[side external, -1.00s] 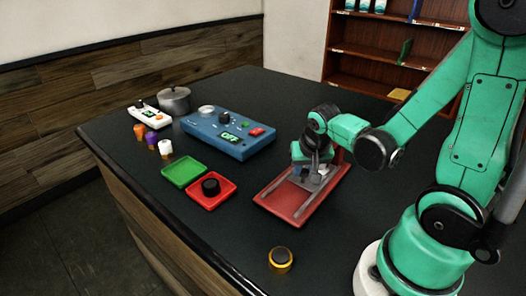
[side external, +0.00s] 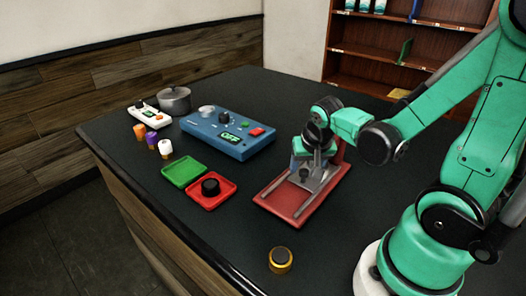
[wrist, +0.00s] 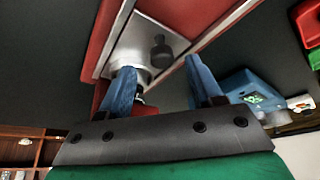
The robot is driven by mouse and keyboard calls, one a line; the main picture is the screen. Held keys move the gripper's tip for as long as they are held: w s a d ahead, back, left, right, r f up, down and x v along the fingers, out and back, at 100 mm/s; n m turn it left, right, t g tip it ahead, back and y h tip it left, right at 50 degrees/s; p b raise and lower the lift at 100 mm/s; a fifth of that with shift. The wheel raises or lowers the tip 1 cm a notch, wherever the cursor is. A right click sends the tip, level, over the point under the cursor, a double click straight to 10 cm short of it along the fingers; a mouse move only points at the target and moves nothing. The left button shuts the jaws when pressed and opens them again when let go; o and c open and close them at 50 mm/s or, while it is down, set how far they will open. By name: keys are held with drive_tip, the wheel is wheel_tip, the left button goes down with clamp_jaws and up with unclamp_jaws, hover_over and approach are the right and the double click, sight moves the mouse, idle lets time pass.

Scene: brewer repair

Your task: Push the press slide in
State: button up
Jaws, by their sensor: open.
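The press is a red base (side external: 276,203) with grey rails, in the middle of the side external view. Its slide (side external: 319,183) is a grey metal plate between the rails. A dark knob (side external: 303,174) stands on the slide. In the wrist view the knob (wrist: 160,52) shows just beyond and between my fingertips, on the pale plate. My gripper (side external: 299,164) is over the press, near the knob. In the wrist view its two blue fingers (wrist: 160,68) are apart with nothing between them. A silver round part (wrist: 131,50) lies behind the left finger. Contact cannot be told.
A blue control box (side external: 214,135) with a green display stands left of the press. Green (side external: 184,174) and red (side external: 222,198) trays lie in front of it; the red one holds a dark round piece. A gold-rimmed knob (side external: 281,260) lies near the front edge. Table between them is clear.

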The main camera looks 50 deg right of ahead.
drive_tip(key=shift+v, duration=2.2)
